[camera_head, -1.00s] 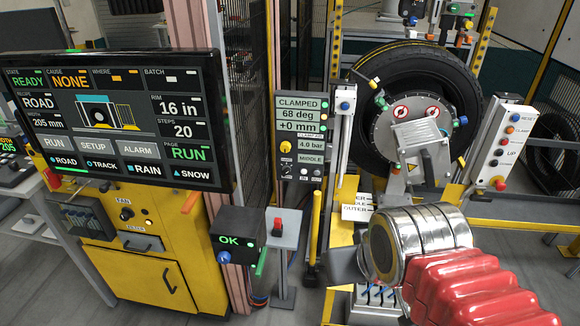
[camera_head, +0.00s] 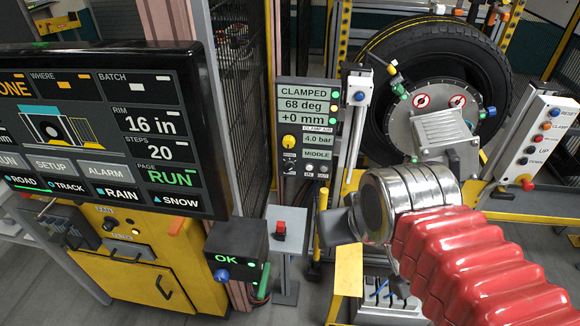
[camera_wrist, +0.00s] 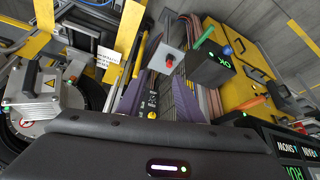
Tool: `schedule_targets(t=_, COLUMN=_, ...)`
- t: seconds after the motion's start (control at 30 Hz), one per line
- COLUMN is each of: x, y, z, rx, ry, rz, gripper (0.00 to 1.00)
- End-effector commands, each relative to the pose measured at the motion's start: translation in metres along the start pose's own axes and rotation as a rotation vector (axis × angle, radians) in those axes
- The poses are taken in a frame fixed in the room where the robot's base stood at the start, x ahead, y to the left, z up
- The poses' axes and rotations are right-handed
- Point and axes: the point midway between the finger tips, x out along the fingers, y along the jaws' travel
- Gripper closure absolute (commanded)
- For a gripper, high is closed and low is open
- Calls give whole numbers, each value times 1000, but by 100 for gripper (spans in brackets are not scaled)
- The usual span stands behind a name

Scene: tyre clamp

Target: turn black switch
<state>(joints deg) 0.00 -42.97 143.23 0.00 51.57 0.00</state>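The clamp panel (camera_head: 305,130) stands upright at the middle of the head view, with a yellow knob (camera_head: 289,142). A small black switch (camera_head: 289,168) sits below that knob. Another dark knob (camera_head: 109,224) is under the FAN label on the yellow cabinet. My gripper (camera_head: 335,226) is below and right of the panel, apart from it, and holds nothing visible. In the wrist view my gripper's two fingers (camera_wrist: 158,100) stand apart, with part of the panel and the yellow knob (camera_wrist: 152,115) between and beyond them. The black switch is not clear there.
A red button on a grey stand (camera_head: 280,228) and a black OK box (camera_head: 236,250) are left of my gripper. The big screen (camera_head: 110,130) fills the left. A clamped tyre (camera_head: 440,60) and white button box (camera_head: 540,145) are at right. A yellow post (camera_head: 317,225) stands near the gripper.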

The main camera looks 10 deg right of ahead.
Motion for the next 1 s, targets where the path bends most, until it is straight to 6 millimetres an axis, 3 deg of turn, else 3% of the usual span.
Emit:
schedule_targets(t=0.37, x=0, y=0, z=0, rx=0, ry=0, rz=0, gripper=67)
schedule_targets(t=0.57, x=8, y=-1, z=-12, rx=18, ry=15, rz=-2, gripper=67)
schedule_targets(t=0.77, x=35, y=-7, z=-47, rx=79, ry=71, rz=-10, gripper=67)
schedule_targets(t=1.0, x=80, y=-9, z=-98, rx=179, ry=163, rz=-27, gripper=67)
